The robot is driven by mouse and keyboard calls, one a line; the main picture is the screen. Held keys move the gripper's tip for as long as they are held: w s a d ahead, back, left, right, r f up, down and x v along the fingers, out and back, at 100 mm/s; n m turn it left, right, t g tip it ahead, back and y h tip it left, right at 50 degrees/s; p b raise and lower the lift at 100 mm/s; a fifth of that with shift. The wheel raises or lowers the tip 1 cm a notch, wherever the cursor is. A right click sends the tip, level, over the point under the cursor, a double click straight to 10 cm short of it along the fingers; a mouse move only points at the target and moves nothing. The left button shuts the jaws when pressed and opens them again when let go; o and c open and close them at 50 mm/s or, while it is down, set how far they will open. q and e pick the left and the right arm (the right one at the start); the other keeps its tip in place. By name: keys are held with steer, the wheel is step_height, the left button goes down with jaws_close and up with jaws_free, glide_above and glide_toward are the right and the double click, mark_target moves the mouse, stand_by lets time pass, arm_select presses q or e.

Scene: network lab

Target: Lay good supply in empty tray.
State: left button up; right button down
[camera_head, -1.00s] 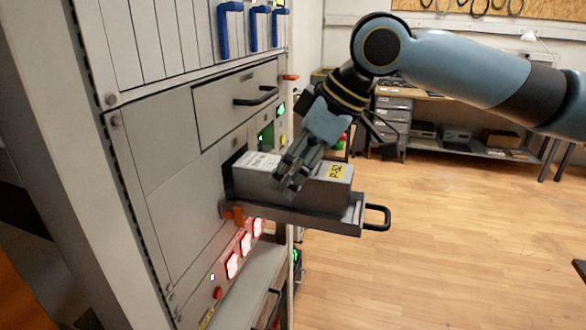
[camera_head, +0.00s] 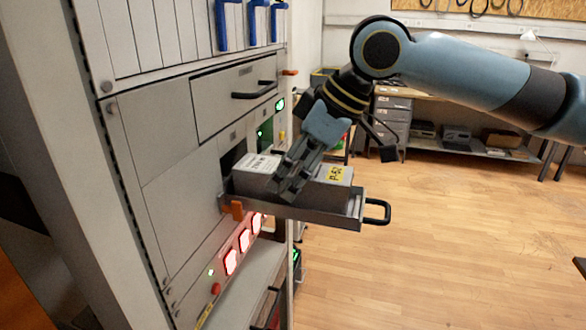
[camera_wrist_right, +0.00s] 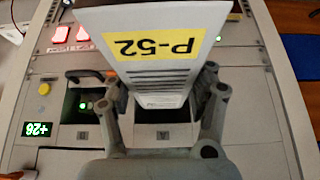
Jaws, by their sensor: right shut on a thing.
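The good supply (camera_head: 257,163) is a long grey box with a yellow P-52 label, which fills the upper middle of the right wrist view (camera_wrist_right: 165,75). It lies lengthwise in the pulled-out tray (camera_head: 315,215), low between its walls; whether it rests on the tray floor is hidden. My right gripper (camera_head: 286,187) reaches down over the supply and is shut on it around its middle. In the right wrist view its fingers (camera_wrist_right: 162,108) stand on both sides of the box. My left gripper is in neither view.
The tray sticks out of the rack (camera_head: 175,190), its black handle (camera_head: 379,212) at the outer end. An orange latch (camera_head: 236,210) sits beside it. A closed drawer (camera_head: 237,100) is above, red lit buttons (camera_head: 244,240) below. The floor (camera_head: 450,240) at right is clear.

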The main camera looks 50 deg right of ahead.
steer(key=shift+c, duration=1.7)
jaws_free()
step_height(320, 180, up, 10)
steer(key=shift+r, duration=0.1)
